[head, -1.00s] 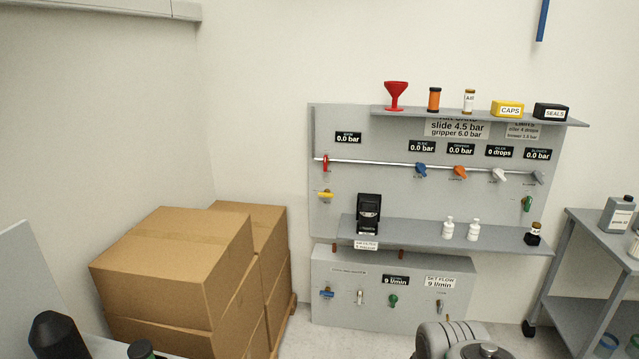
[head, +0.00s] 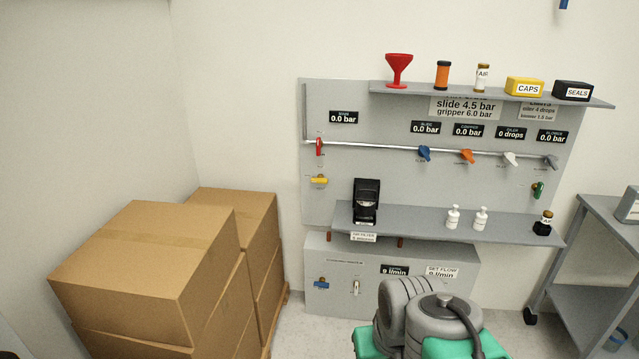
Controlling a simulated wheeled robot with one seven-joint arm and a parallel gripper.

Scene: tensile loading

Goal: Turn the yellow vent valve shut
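The yellow vent valve (head: 319,181) is on the left side of the grey wall panel (head: 390,185), below the red valve handle (head: 319,147). Its yellow handle lies roughly horizontal. The small print beside it is too small to read. My arm (head: 425,315) shows at the bottom of the head view, in front of and below the panel, well apart from the yellow valve. My gripper is not in view.
Blue, orange, white and grey handles line a pipe on the panel. A shelf (head: 500,225) juts out below, holding a black device (head: 366,201) and white bottles. Cardboard boxes (head: 150,265) stand at left. A grey cart (head: 590,255) stands at right.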

